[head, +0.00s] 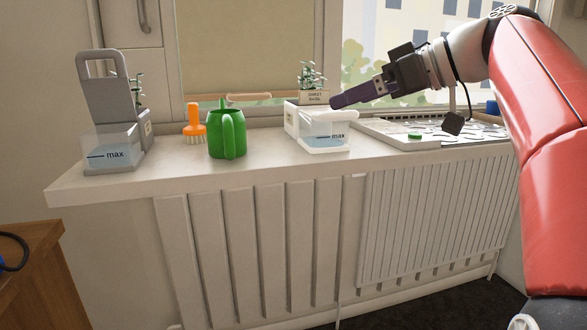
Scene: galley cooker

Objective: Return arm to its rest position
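My gripper (336,103) is at the end of my red and white arm, which comes in from the right side of the head view. Its dark purple fingers point left, over or just behind the white container marked "max" (325,143) on the counter. The fingers overlap in this side view, so I cannot tell whether they are open or shut. I see no object hanging from them. I cannot tell whether the fingertips touch the container or the small plant sign behind it.
A green watering can (227,135), an orange brush (194,122) and a grey holder with a "max" container (111,147) stand left on the counter (185,165). A wooden cabinet (40,270) stands lower left.

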